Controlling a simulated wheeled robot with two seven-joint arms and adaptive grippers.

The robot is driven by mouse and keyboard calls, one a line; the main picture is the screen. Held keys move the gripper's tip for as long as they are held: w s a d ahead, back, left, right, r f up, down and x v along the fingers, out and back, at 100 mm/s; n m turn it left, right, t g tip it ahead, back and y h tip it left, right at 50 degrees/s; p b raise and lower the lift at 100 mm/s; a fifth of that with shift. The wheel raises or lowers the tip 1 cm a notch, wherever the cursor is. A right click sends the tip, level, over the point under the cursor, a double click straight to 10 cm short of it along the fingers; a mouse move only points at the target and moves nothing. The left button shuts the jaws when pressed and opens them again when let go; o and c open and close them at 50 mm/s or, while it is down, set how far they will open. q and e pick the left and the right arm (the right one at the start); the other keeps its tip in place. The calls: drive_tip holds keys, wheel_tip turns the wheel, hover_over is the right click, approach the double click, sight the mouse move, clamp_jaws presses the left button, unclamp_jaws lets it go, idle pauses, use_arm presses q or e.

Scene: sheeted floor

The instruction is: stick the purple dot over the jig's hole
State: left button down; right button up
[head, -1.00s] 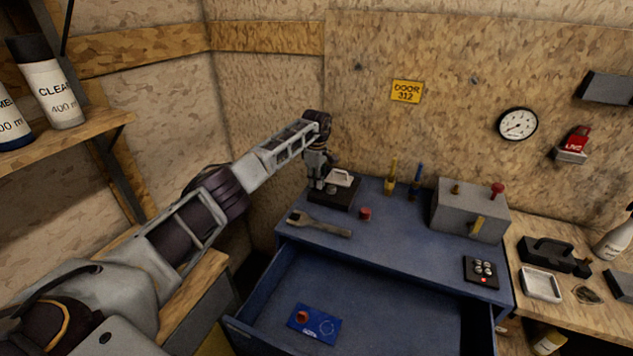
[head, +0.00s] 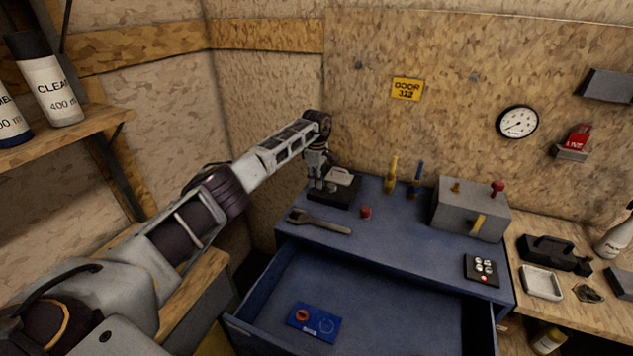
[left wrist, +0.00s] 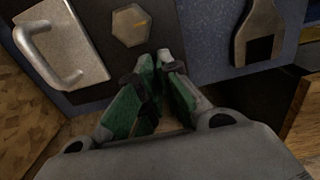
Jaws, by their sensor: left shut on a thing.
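The likely jig, a black block with a pale handled plate (head: 340,179), stands at the back left of the blue cabinet top. In the left wrist view the plate (left wrist: 60,40) and a hexagonal piece (left wrist: 130,25) lie just beyond the fingertips. My left gripper (head: 317,184) is low at the block's left side. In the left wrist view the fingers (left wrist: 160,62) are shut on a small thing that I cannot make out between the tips. I cannot make out the purple dot or the hole. My right gripper is out of view.
A grey wrench (head: 320,222) and a red cylinder (head: 366,212) lie near the block. Two upright tools, a grey box (head: 462,212) and a black button pad (head: 481,270) are further right. The open drawer (head: 390,310) holds a blue card (head: 314,322).

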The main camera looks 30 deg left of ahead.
use_arm(q)
drive_tip(key=shift+f+b, duration=0.3)
drive_tip(key=shift+f, duration=0.15)
idle(0.8)
drive_tip(key=c, duration=1.5)
unclamp_jaws()
drive_tip(key=shift+c, duration=0.2)
wheel_tip(320, 180, up, 12)
drive_tip(key=shift+r, duration=0.1)
